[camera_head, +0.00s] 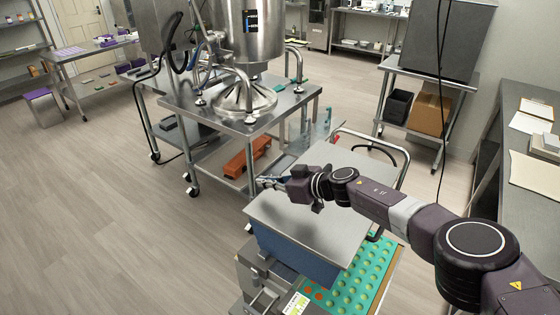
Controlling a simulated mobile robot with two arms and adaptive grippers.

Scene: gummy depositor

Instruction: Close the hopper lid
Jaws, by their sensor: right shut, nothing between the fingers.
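The hopper lid (305,228) is a flat grey metal plate over the top of the blue hopper (290,257). It looks about level and covers the opening, but I cannot tell whether its far edge is fully seated. My right arm reaches in from the right across the lid. My right gripper (266,182) is shut and empty, near the lid's upper left edge. I cannot tell whether it touches the lid. My left gripper is not in view.
A green mould tray (355,284) with round cavities sits below the hopper. A steel cart (180,100) with a large kettle (250,30) stands beyond. A side table (543,98) runs along the right. The floor at left is clear.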

